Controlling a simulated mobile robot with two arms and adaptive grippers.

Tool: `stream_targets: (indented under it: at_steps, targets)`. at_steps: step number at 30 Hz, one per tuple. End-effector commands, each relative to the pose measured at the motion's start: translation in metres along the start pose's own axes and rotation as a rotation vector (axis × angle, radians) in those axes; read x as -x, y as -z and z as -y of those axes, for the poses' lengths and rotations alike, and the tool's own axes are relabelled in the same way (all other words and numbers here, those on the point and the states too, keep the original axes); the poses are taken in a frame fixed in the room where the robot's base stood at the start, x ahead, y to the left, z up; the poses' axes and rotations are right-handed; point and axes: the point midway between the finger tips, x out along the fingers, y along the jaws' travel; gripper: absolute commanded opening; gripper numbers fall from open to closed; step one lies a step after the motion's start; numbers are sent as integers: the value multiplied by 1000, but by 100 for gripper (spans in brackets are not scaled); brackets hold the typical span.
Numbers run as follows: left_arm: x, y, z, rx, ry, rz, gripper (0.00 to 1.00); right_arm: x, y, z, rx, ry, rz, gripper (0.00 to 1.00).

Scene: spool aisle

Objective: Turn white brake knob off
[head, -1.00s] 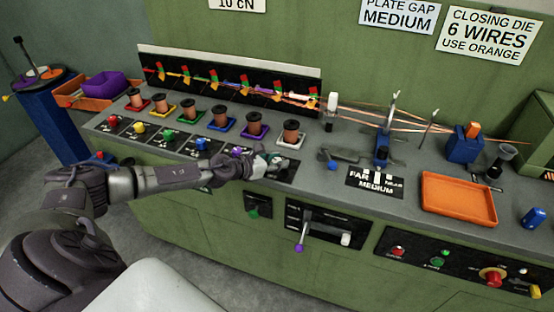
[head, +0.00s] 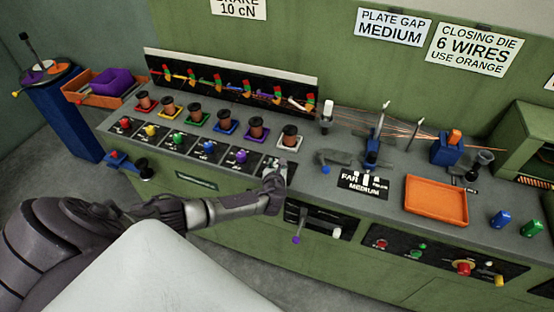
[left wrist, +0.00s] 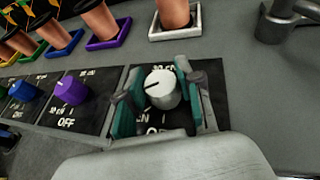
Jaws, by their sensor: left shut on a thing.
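The white brake knob (left wrist: 162,88) sits on its black dial plate (left wrist: 178,122) in the left wrist view. Its dark pointer line points left, and the OFF lettering is at the bottom of the plate, partly covered by the gripper. My left gripper (left wrist: 157,92) is shut on the knob, with one teal-padded finger on each side. In the head view my left gripper (head: 275,180) is at the last dial plate of the row, where the hand hides the knob. My right gripper is not in view.
The purple knob (left wrist: 71,90) is just left of the gripped knob. A copper spool on a white-framed base (left wrist: 176,33) stands behind it. In the head view, a purple-tipped lever (head: 297,239) is below the hand and an orange tray (head: 436,212) lies to the right.

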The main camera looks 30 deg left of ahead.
Motion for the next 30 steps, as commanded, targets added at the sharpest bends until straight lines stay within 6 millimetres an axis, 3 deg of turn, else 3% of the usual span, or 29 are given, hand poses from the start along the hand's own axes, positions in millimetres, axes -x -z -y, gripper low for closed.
stream_targets:
  at_steps: [7, 14, 30]
  targets:
    - [-1, 2, 3, 94, -218, -1, 1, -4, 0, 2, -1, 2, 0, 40]
    - [-2, 3, 3, 177, -420, 0, 1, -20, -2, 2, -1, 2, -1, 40]
    - [-4, 4, 2, 356, -854, 3, 1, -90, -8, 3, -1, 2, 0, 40]
